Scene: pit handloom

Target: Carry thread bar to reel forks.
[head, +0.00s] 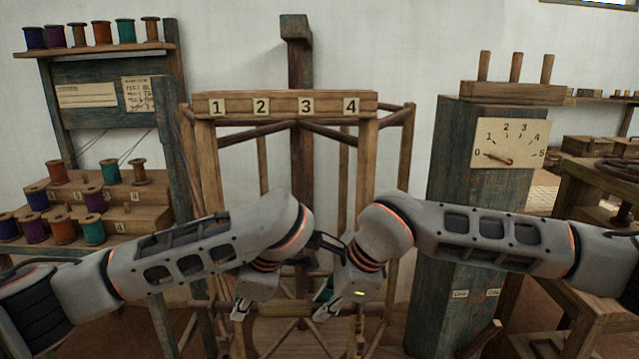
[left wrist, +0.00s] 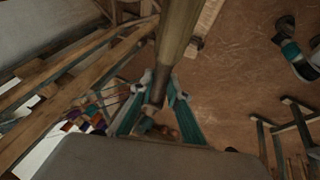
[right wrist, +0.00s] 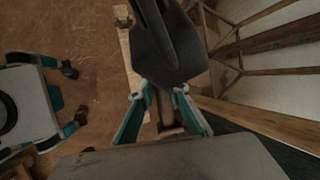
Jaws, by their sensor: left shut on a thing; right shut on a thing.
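The thread bar (head: 285,310) is a light wooden bar held low and roughly level in front of the numbered wooden reel frame (head: 335,107). My left gripper (head: 240,310) is shut on its left end. My right gripper (head: 324,309) is shut on its right end. In the left wrist view the bar (left wrist: 178,40) runs up between the teal fingers. In the right wrist view the bar (right wrist: 166,108) shows between the fingers, with a dark grey part covering some of it. I cannot make out the reel forks; my forearms cover part of the frame.
A spool rack (head: 110,92) with several coloured spools stands at the left. A blue-grey post (head: 475,215) with a dial (head: 510,143) stands right of the frame. A wooden bench (head: 590,225) is at the far right. Bare brown floor shows in the wrist views.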

